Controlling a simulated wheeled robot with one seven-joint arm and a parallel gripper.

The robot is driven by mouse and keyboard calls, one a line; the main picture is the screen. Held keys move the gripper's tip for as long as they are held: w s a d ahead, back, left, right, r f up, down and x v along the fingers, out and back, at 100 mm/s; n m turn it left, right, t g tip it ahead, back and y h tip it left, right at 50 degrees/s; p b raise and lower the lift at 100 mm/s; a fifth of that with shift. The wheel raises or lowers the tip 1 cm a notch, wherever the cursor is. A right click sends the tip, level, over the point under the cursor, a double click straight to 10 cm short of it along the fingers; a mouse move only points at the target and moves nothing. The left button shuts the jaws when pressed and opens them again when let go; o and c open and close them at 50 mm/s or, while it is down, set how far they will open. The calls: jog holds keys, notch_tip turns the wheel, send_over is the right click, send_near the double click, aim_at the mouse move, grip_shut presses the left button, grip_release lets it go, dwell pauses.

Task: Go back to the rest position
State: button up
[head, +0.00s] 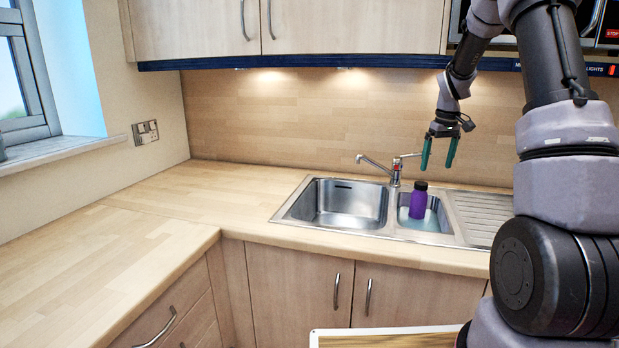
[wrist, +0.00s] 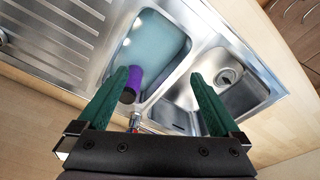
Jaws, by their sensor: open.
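My gripper (head: 438,153) is open and empty above the small right basin of the sink, with its two green fingers pointing down. A purple bottle with a black cap (head: 418,201) stands in the small basin, below and a little left of the fingers. In the wrist view the bottle (wrist: 134,80) shows beside the left finger, partly covered by it. The gripper's fingers (wrist: 155,95) frame the sink divider from above in that view, and nothing is between them. My arm reaches in from the right of the head view.
The sink (head: 347,204) has a large empty basin on the left and a drainer (head: 484,215) on the right. A tap (head: 391,170) rises behind it. Wall cupboards (head: 330,25) hang above. The worktop (head: 120,235) to the left is clear. A window is at the far left.

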jog(key=s+a+r+m+t, duration=0.15)
jog(key=s+a+r, duration=0.25)
jog(key=s+r, duration=0.4)
jog(key=s+a+r+m+t, duration=0.1)
jog(key=s+a+r+m, duration=0.1)
jog(key=s+a+r, duration=0.45)
jog(key=s+a+r+m+t+y, duration=0.1)
jog(key=s+a+r, duration=0.1)
jog(key=s, duration=0.7)
jog(key=s+a+r+m+t, duration=0.1)
jog(key=s+r+m+t, duration=0.1)
jog(key=s, duration=0.7)
jog(key=shift+s+a+y, duration=0.35)
jog(key=shift+s+y, duration=0.05)
jog(key=shift+m, duration=0.25)
